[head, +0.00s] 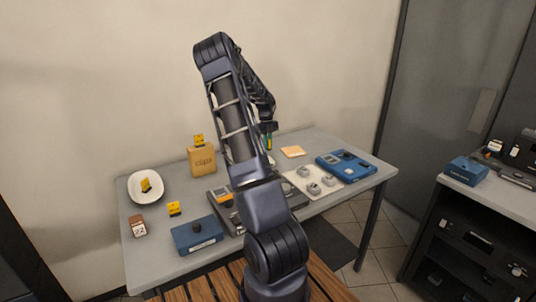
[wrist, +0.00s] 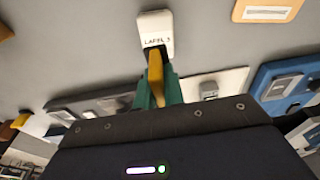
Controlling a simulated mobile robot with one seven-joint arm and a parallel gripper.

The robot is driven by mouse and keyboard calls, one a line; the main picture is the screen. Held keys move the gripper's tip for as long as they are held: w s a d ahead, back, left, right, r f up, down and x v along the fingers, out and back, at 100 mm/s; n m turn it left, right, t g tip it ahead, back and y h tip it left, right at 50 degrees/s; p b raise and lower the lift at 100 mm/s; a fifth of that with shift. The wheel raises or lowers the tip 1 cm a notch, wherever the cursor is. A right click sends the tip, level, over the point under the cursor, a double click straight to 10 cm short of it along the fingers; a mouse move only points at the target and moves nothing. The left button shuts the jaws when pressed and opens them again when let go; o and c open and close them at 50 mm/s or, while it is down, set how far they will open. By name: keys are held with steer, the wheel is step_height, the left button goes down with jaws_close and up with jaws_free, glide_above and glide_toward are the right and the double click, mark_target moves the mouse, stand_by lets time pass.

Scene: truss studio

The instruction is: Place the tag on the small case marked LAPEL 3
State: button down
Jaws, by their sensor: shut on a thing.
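The small white case marked LAPEL 3 (wrist: 154,24) lies on the table at the top of the wrist view. In the head view my arm hides most of that spot. My gripper (wrist: 156,92), with green fingers, is shut on a yellow tag (wrist: 155,68). The tag's far end shows at the lettered end of the case; I cannot tell whether they touch. In the head view my gripper (head: 268,141) is at the back of the table (head: 345,190), partly hidden by my arm.
A tan pad (head: 293,152), a white mat (head: 300,182) with several grey pieces and a blue case (head: 345,165) lie to the right. A yellow clips box (head: 202,162), a white bowl (head: 133,190) and a dark blue box (head: 197,236) stand left.

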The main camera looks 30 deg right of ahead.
steer(key=shift+f, duration=2.95)
steer(key=c, duration=1.5)
jaws_free()
steer(key=shift+f, duration=0.1)
